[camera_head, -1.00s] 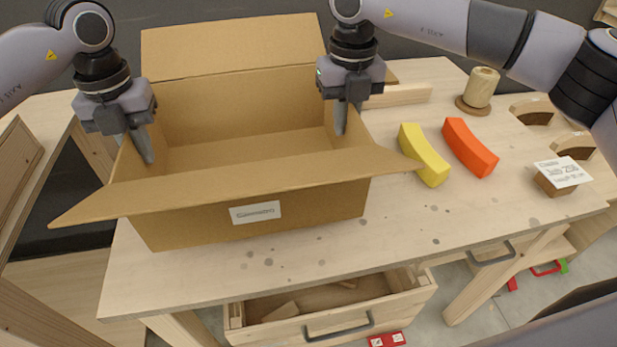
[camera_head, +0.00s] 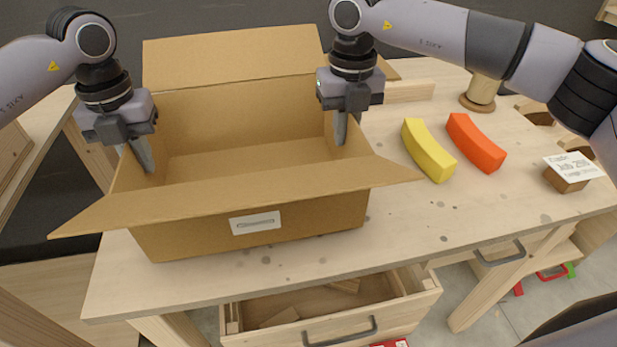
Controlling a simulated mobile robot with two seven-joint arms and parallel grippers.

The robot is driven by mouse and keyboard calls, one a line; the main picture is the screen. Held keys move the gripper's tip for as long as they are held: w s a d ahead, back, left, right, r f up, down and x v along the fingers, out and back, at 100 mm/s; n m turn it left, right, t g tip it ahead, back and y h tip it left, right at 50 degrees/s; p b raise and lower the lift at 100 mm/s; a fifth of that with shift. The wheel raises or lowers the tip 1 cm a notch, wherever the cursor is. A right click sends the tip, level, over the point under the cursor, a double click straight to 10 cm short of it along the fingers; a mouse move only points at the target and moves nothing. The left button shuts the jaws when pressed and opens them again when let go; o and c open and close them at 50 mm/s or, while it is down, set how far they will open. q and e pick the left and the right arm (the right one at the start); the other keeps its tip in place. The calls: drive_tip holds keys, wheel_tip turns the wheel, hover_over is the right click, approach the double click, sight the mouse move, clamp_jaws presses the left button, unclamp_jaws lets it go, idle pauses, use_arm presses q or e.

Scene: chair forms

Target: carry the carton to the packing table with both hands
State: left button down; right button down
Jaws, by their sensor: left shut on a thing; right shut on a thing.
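The open cardboard carton (camera_head: 190,232) is upright at the left of the wooden table (camera_head: 460,215), with its flaps spread and a white label on its front. I cannot tell whether its bottom touches the table top. My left gripper (camera_head: 145,158) is shut on the carton's left wall. My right gripper (camera_head: 341,128) is shut on its right wall. The near flap hides part of the carton's inside.
A yellow curved block (camera_head: 429,150) and an orange curved block (camera_head: 476,143) lie right of the carton. A wooden spool (camera_head: 482,92) and a small block with a card (camera_head: 566,175) stand further right. An open drawer (camera_head: 335,325) juts out below the front edge.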

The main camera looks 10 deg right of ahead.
use_arm(q)
drive_tip(key=shift+f+b, duration=0.4)
drive_tip(key=shift+f, duration=0.2)
use_arm(e)
drive_tip(key=shift+f, duration=0.6)
use_arm(q)
drive_tip(key=c, duration=1.2)
unclamp_jaws()
drive_tip(key=shift+r, duration=0.15)
use_arm(e)
drive_tip(key=c, duration=1.2)
unclamp_jaws()
drive_tip(key=shift+r, duration=0.15)
use_arm(q)
drive_tip(key=shift+r, duration=0.1)
wheel_tip(320, 180, up, 12)
drive_tip(key=shift+f, duration=0.2)
drive_tip(key=shift+r, duration=0.1)
use_arm(e)
drive_tip(key=shift+r, duration=0.2)
wheel_tip(320, 180, up, 12)
drive_tip(key=shift+f, duration=0.15)
